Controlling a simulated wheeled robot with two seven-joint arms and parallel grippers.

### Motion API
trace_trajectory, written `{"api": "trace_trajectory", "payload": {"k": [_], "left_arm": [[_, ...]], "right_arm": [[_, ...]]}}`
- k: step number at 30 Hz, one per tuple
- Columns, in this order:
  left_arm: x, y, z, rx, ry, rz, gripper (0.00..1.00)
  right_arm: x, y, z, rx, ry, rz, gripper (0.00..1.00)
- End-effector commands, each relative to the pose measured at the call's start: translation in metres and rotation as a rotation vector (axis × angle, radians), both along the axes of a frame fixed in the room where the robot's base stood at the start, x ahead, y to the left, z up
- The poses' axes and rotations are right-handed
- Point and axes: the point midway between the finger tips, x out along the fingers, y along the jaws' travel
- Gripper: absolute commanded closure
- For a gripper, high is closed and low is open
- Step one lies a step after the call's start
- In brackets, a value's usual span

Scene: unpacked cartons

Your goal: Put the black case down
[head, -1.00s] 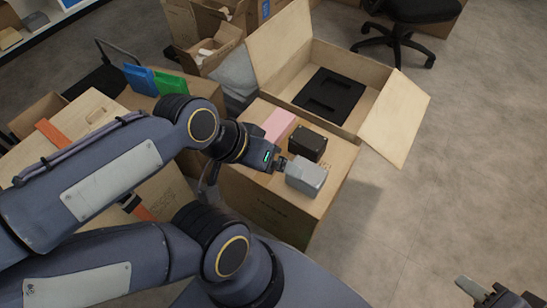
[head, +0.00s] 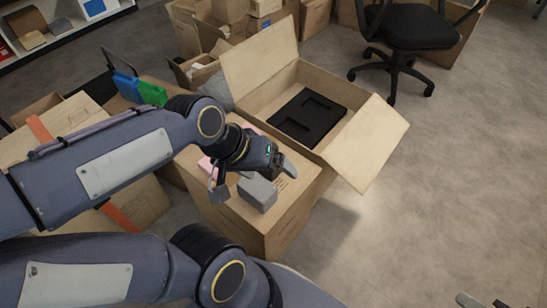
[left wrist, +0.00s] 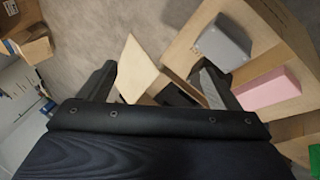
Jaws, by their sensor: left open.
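The black case does not show clearly now; in the head view my left gripper covers the spot where it stood on the closed carton (head: 283,215). My left gripper (head: 285,167) is over that carton, near the grey box (head: 257,194). In the left wrist view its two fingers (left wrist: 155,82) are spread apart with nothing seen held. The grey box (left wrist: 222,47) and the pink block (left wrist: 268,88) stand beyond the right finger. My right gripper (head: 484,298) is only partly in view at the bottom right edge.
An open carton (head: 370,140) with a black insert (head: 307,118) adjoins the closed carton; its flaps stick out. Blue and green items (head: 150,93) stand behind my arm. An office chair (head: 410,40) is at the back. Floor on the right is clear.

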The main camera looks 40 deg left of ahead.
Motion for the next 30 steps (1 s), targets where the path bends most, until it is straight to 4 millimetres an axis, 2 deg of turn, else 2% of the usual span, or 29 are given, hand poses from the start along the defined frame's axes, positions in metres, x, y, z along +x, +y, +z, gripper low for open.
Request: {"api": "trace_trajectory", "payload": {"k": [8, 14, 19, 24, 30], "left_arm": [[0.029, 0.018, -0.007, -0.047, 0.138, 0.185, 0.15], [0.054, 0.035, -0.020, -0.067, 0.249, 0.354, 0.15], [0.085, 0.058, -0.044, -0.059, 0.381, 0.579, 0.15], [0.117, 0.085, -0.082, -0.009, 0.497, 0.853, 0.15], [0.133, 0.103, -0.109, 0.042, 0.544, 1.036, 0.15]], "right_arm": [[0.000, 0.000, 0.004, 0.000, 0.001, 0.000, 0.64], [0.000, 0.000, 0.006, 0.000, 0.001, 0.000, 0.64], [0.000, 0.000, 0.010, 0.000, 0.000, 0.000, 0.64], [0.000, 0.000, 0.014, 0.000, 0.001, 0.000, 0.64], [0.000, 0.000, 0.016, 0.000, 0.001, 0.000, 0.64]]}}
